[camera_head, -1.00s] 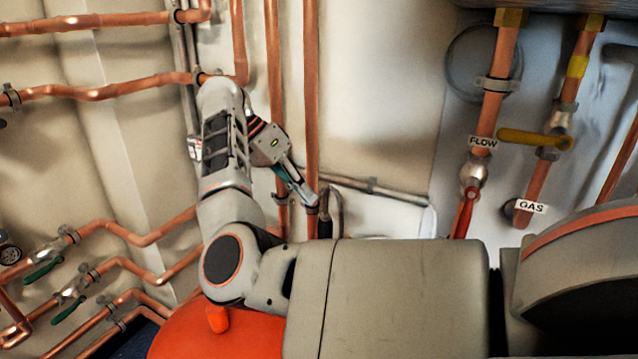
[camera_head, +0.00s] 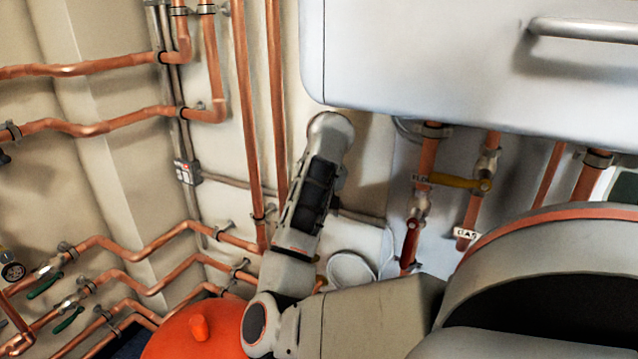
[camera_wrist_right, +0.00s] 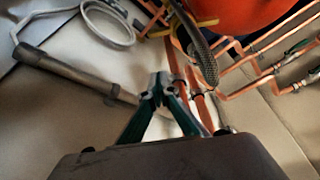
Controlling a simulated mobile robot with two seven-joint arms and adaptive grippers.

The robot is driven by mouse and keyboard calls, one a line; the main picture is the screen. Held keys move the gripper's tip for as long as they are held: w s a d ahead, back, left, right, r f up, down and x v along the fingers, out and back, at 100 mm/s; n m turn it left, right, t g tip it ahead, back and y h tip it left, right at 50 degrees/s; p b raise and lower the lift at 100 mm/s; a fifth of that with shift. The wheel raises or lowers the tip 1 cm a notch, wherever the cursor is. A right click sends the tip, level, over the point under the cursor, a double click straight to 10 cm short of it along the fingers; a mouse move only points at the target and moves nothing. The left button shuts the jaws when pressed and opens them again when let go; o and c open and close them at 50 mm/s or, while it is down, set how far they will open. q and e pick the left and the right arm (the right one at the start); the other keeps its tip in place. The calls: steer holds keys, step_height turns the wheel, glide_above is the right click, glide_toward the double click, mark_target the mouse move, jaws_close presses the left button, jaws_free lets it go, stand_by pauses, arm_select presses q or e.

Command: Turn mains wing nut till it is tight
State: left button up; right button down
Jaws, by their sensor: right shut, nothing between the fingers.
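I cannot make out the mains wing nut for certain in either view. My right arm crosses the middle of the head view, and its gripper is hidden behind its own links there. In the right wrist view my right gripper (camera_wrist_right: 163,80) shows its teal and grey fingers, with the tips together and nothing between them. The fingertips appear close to copper pipes and a dark grey hose (camera_wrist_right: 203,58); I cannot tell if they touch. A yellow part (camera_wrist_right: 207,22) lies beyond them, beside an orange-red rounded body. My left gripper is not in view.
A white boiler casing (camera_head: 450,65) hangs at the upper right. Below it are a red lever (camera_head: 410,243) and a yellow lever (camera_head: 460,182). Copper pipes (camera_head: 248,120) run down the wall, with more at left. An orange-red vessel (camera_head: 170,335) sits at the lower front.

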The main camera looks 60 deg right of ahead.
arm_select(q)
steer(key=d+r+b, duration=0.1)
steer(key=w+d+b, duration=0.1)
steer(key=b, duration=0.1)
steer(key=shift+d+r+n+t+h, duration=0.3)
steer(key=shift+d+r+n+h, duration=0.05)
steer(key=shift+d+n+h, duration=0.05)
arm_select(e)
step_height(320, 180, down, 9)
steer(key=shift+s+a, duration=0.3)
steer(key=shift+s, duration=0.05)
steer(key=shift+f, duration=0.1)
steer(key=shift+s+a+f, duration=0.2)
steer(key=shift+s, duration=0.2)
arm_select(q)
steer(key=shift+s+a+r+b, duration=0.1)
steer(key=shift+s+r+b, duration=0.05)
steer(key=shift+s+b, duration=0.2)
arm_select(e)
steer(key=shift+s+a, duration=0.2)
steer(key=shift+s, duration=0.35)
